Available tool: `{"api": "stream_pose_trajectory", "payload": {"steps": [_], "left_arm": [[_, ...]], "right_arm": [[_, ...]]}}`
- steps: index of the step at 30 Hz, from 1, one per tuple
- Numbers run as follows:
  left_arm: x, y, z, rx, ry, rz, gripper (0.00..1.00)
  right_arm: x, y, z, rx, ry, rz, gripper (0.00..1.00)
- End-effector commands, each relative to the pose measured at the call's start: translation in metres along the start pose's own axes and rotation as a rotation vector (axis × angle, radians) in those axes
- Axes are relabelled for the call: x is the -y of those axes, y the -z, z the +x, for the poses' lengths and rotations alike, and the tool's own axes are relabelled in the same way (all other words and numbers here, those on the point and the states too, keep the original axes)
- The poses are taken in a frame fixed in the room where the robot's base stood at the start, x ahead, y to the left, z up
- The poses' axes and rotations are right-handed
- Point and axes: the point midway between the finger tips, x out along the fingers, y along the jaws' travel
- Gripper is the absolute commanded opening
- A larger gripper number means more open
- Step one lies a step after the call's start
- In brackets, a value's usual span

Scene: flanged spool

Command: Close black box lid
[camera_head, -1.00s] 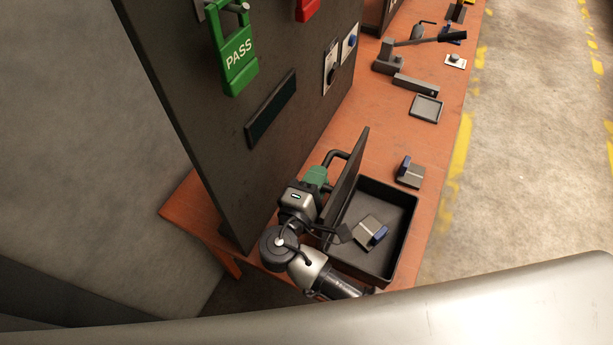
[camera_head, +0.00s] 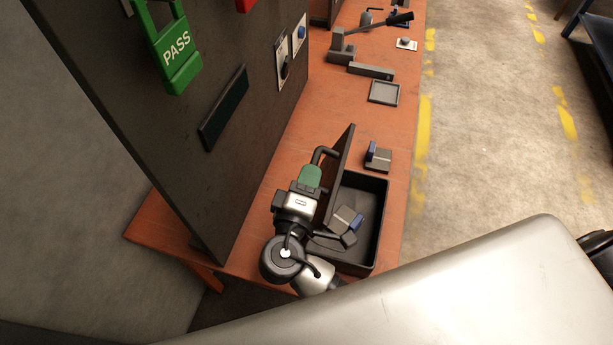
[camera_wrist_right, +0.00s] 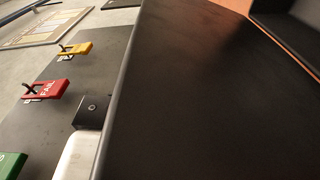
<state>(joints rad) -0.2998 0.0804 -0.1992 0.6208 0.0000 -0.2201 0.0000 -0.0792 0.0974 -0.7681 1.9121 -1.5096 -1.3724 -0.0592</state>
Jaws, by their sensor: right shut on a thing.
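The black box (camera_head: 374,235) stands open on the orange-brown table, with a grey and blue block (camera_head: 346,222) inside. Its lid (camera_head: 342,166) stands steeply up along the box's left side. A dark bar handle (camera_head: 325,151) sticks out from the lid's outer face. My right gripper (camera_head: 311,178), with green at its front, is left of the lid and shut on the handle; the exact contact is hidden. In the right wrist view the lid (camera_wrist_right: 210,90) fills the middle as a broad dark panel. My left gripper is not in view.
A dark upright panel (camera_head: 180,130) with a green PASS tag (camera_head: 178,55) stands left of my right arm. Another grey and blue block (camera_head: 378,158) lies beyond the box. A small grey tray (camera_head: 384,92) and a lever clamp (camera_head: 345,45) are farther back.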

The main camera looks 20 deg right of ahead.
Motion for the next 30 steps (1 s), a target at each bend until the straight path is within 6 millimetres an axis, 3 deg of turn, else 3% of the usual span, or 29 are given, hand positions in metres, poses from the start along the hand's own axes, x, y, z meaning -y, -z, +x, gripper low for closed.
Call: {"api": "stream_pose_trajectory", "payload": {"steps": [3, 4, 8, 19, 30], "left_arm": [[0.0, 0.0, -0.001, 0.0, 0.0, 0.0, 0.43], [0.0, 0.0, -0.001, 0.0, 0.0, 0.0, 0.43], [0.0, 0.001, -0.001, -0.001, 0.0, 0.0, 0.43], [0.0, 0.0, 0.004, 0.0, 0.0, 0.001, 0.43], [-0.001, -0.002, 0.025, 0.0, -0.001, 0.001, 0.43]], "right_arm": [[-0.006, 0.0, 0.002, 0.005, -0.013, 0.003, 0.0], [-0.006, 0.0, 0.002, 0.005, -0.013, 0.003, 0.25], [-0.005, 0.0, 0.002, 0.004, -0.01, 0.002, 0.42], [0.0, 0.0, -0.008, 0.001, -0.002, 0.0, 0.42], [0.001, -0.001, -0.078, 0.003, -0.001, 0.003, 0.42]]}}
